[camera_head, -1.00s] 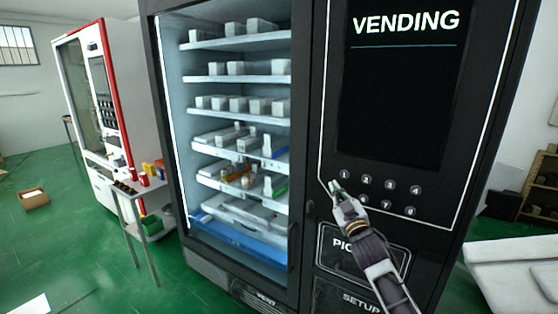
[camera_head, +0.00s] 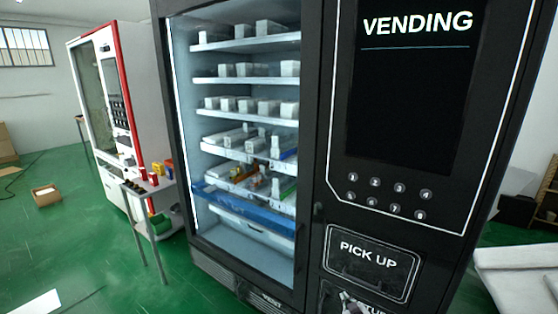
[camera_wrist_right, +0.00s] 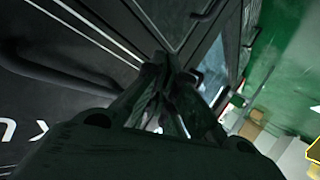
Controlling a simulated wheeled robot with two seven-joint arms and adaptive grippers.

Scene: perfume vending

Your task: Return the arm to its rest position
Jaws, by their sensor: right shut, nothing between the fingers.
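My right gripper (camera_head: 350,302) shows only in part at the bottom edge of the head view, in front of the lower panel of the black vending machine (camera_head: 312,150). It is shut and empty. In the right wrist view its fingers (camera_wrist_right: 172,68) meet, close to the dark machine front. The numbered round buttons (camera_head: 375,183) are uncovered above it, and the pick up hatch (camera_head: 372,263) is just above the gripper. My left gripper is not in view.
Behind the glass are shelves of boxes and a blue tray (camera_head: 240,208) low down. A small side table (camera_head: 145,188) with colourful items stands left of the machine, near a red and white cabinet (camera_head: 120,85). A white surface (camera_head: 515,265) is at the right.

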